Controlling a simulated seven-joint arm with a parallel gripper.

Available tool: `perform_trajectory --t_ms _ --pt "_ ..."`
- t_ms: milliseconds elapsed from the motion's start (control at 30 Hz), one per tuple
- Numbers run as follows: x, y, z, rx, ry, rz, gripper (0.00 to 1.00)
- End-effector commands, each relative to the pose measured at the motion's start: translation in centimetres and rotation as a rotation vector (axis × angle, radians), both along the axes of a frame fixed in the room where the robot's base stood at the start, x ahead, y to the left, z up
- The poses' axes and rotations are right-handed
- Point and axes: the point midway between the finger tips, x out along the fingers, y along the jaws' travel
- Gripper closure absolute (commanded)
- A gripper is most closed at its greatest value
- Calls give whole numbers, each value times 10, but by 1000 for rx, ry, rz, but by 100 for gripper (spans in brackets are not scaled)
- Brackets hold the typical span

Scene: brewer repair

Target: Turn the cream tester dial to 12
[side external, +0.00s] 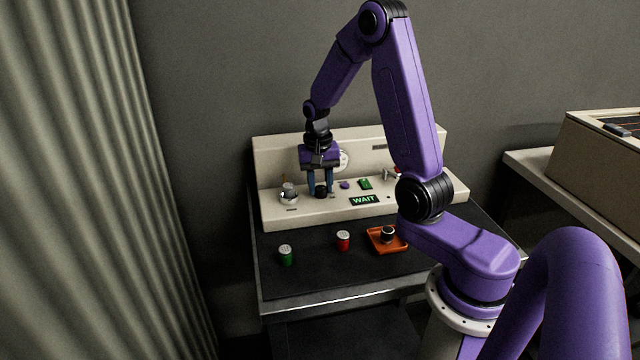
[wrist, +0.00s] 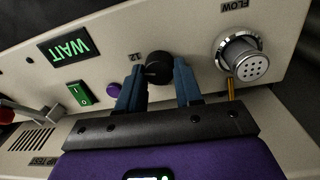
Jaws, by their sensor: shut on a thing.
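The cream tester (side external: 277,213) stands on the dark table. Its black dial (wrist: 158,65) is on the front deck, with an upside-down "12" printed beside it at the left in the wrist view. My gripper (side external: 320,190) points down at the deck, and its two blue fingers are shut on the dial, one on each side. A small pale mark shows on the dial's left part in the wrist view; I cannot tell exactly where it points. The dial is partly hidden between the fingers in the side view.
The deck also holds a WAIT display (wrist: 66,49), a green switch (wrist: 78,94), a purple button (wrist: 113,90), a red-tipped lever (wrist: 33,117) and a metal FLOW fitting (wrist: 243,60).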

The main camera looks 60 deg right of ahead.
Motion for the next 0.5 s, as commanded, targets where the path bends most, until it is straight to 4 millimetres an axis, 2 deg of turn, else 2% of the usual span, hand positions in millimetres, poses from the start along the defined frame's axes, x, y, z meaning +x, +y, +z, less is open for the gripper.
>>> perform_trajectory --t_ms 200,500 --pt "0 -1 1 -1 -2 -144 96" --pt "0 -1 1 -1 -2 -250 96"
